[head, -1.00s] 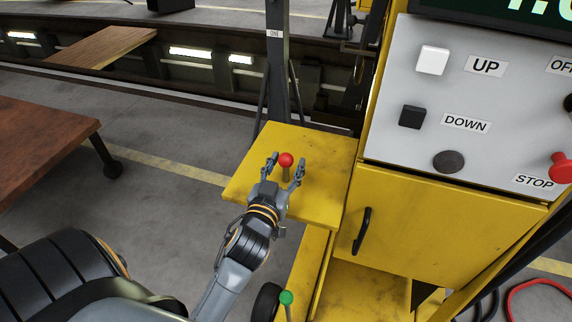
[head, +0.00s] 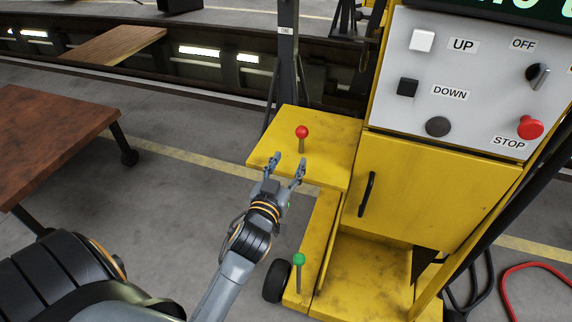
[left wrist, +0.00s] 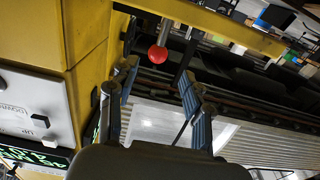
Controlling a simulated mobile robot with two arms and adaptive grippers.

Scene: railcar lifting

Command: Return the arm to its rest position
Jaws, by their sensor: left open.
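My left gripper (head: 284,170) is open and empty in the head view, in front of the yellow shelf of the lifting jack. A lever with a red ball knob (head: 302,132) stands upright on that yellow shelf (head: 332,168), beyond the fingertips and apart from them. In the left wrist view the red knob (left wrist: 157,55) shows ahead of the open fingers (left wrist: 158,92), with nothing between them. My right gripper is in neither view.
The yellow cabinet (head: 425,205) carries a grey panel with UP, DOWN, OFF and STOP controls (head: 466,80). A green-knobbed lever (head: 299,260) stands low near a black wheel (head: 276,281). A brown table (head: 50,140) is at left. A red hose (head: 530,285) lies at right.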

